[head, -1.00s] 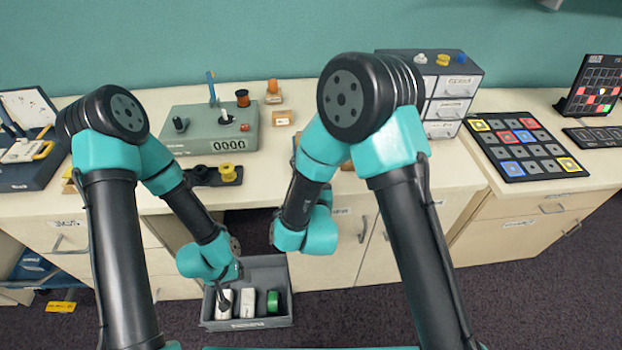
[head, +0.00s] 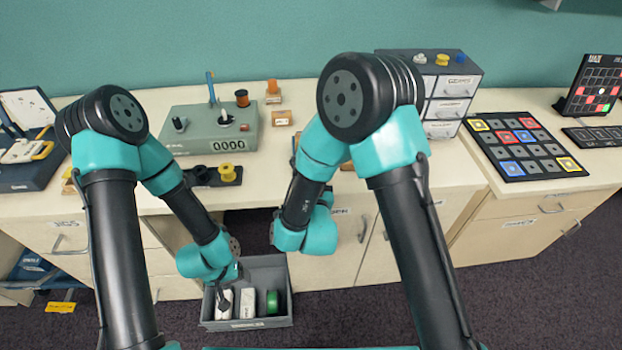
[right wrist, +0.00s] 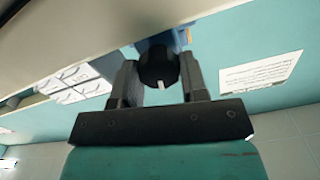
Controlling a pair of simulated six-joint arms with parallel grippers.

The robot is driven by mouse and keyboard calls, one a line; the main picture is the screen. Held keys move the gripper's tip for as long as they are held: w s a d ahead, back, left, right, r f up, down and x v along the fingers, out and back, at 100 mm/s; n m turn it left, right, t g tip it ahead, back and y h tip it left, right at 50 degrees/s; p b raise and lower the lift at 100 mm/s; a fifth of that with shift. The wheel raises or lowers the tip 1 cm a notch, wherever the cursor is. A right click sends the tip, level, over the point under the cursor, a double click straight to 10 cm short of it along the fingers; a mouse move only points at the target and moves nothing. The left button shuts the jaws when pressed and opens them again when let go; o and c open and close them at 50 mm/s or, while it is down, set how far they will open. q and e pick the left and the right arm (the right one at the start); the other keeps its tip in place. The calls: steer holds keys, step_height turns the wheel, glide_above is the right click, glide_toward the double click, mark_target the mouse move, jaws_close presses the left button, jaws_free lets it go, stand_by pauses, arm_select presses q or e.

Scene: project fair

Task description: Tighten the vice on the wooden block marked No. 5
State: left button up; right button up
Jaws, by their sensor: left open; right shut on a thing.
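In the right wrist view, my right gripper (right wrist: 158,80) is shut on a round black knob (right wrist: 157,67) with a white mark. Behind the knob is part of a blue body (right wrist: 148,44), apparently the vice, with a small orange piece at its side. Neither the block nor its No. 5 marking can be made out. In the head view my right arm hides the vice and the right gripper. My left gripper (head: 225,297) is open, low over the left part of the grey bin, near a white item (head: 223,306).
The grey bin (head: 247,324) on the floor also holds a white box (head: 247,304) and a green roll (head: 272,302). A grey-green counter device (head: 190,143), a drawer unit (head: 468,70) and a coloured-square board (head: 525,150) stand on the worktop.

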steer(key=shift+m, duration=2.3)
steer(key=o, duration=0.9)
